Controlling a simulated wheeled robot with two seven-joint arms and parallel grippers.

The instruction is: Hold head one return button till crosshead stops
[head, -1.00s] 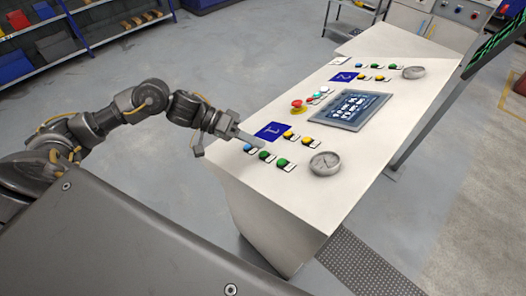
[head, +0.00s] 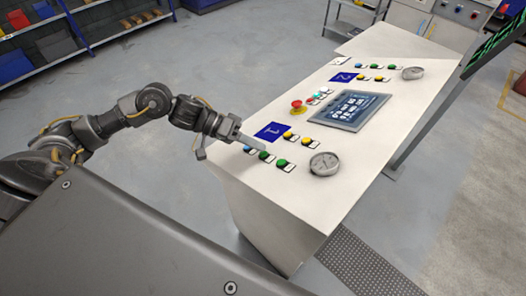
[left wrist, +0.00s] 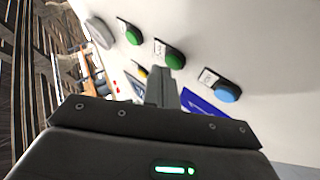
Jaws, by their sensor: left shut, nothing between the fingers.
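The sloped control desk (head: 240,180) carries a blue plate marked 1 (head: 272,131). Below it is a row with a blue button (head: 248,149), a middle green button (head: 264,155) and another green button (head: 282,162). Their labels are too small to read, so I cannot tell which is the return button. My left gripper (head: 262,146) is shut and empty, its tip close by the middle green button. In the left wrist view the shut fingers (left wrist: 160,80) point towards that green button (left wrist: 175,59); contact cannot be told. The crosshead is not identifiable. My right gripper is not in view.
Two yellow buttons (head: 306,141) sit beside the plate, and a round dial (head: 324,164) to the right. A red mushroom button (head: 298,106) and a screen (head: 354,108) are further up the desk. A second button group (head: 376,78) lies beyond.

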